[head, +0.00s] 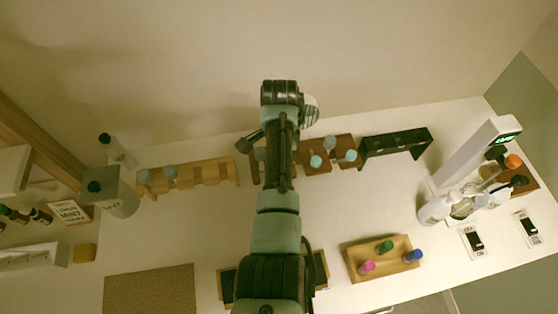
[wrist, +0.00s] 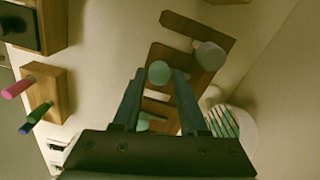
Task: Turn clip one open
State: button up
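My gripper (wrist: 158,76) shows in the wrist view with its two dark fingers apart. A round teal cap (wrist: 159,72) appears between the fingertips; I cannot tell whether they touch it. A second teal cap (wrist: 142,122) shows lower, partly hidden by the left finger. Both are at the brown rack (wrist: 192,25), which also shows in the head view (head: 346,144). In the head view my arm hides the gripper and part of this rack. I cannot pick out clip one with certainty in either view.
A light wooden rack (head: 208,174) stands left and a black rack (head: 395,146) right. A wooden tray (head: 357,272) holds pink, green and blue capped items. A white device with a green display (head: 508,139) stands far right. Bare tabletop lies between brown rack and tray.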

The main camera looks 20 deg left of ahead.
jog(key=shift+o, duration=1.3)
notch_tip(320, 180, up, 13)
jog(key=p, duration=0.1)
